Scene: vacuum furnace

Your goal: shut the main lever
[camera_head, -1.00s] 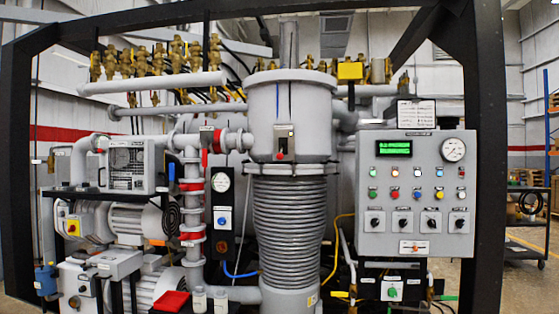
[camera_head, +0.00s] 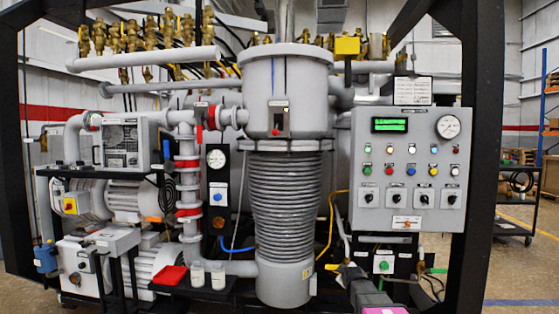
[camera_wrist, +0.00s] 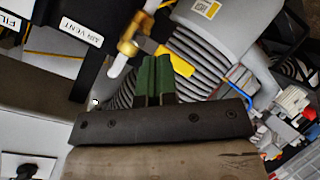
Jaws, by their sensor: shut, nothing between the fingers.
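I cannot make out a label naming the main lever. A small orange-red lever (camera_head: 407,223) sits on a white plate at the bottom of the grey control panel (camera_head: 372,150); it looks roughly level. A red-tipped handle (camera_head: 276,131) shows on the front of the furnace body. My gripper (camera_head: 347,272) is low in the head view, below and left of the panel lever. In the wrist view, its green fingers (camera_wrist: 154,80) are together and empty. A yellow handle (camera_wrist: 175,61) shows just beyond them beside a brass valve (camera_wrist: 130,42); contact is unclear.
The grey ribbed furnace column (camera_head: 285,205) stands left of my gripper. A green-knobbed box (camera_head: 383,264) and hoses are close on its right. In the wrist view, an "AIR VENT" label (camera_wrist: 82,32) is at upper left. The black frame post (camera_head: 478,160) bounds the right side.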

